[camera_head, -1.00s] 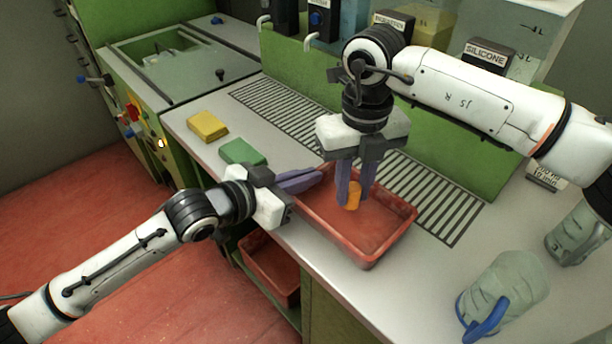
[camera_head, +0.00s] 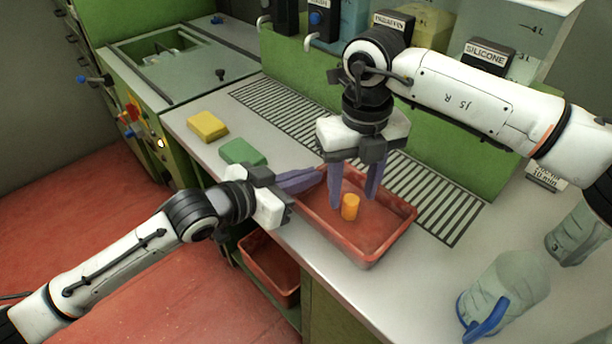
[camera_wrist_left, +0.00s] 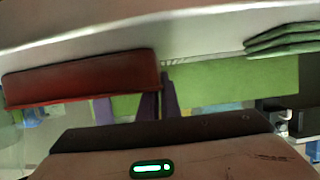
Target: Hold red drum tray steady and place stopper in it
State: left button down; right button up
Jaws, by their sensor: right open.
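The red drum tray (camera_head: 368,262) sits on the counter near its front edge; its wall also shows in the left wrist view (camera_wrist_left: 80,80).
A drain grate (camera_head: 290,120) runs behind the tray. A clear jug with a blue handle (camera_head: 505,290) stands at the right. Another red bin (camera_head: 270,268) sits below the counter.

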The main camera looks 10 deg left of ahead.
aim_at(352, 200)
notch_tip(352, 200, up, 11)
jog(key=shift+r, duration=0.15)
pick_arm(q)
jog(key=c, duration=1.9)
grip_release()
jog(key=v, duration=1.2)
jog(key=shift+s, duration=0.1)
pick_arm(e)
jog(key=shift+s, duration=0.1)
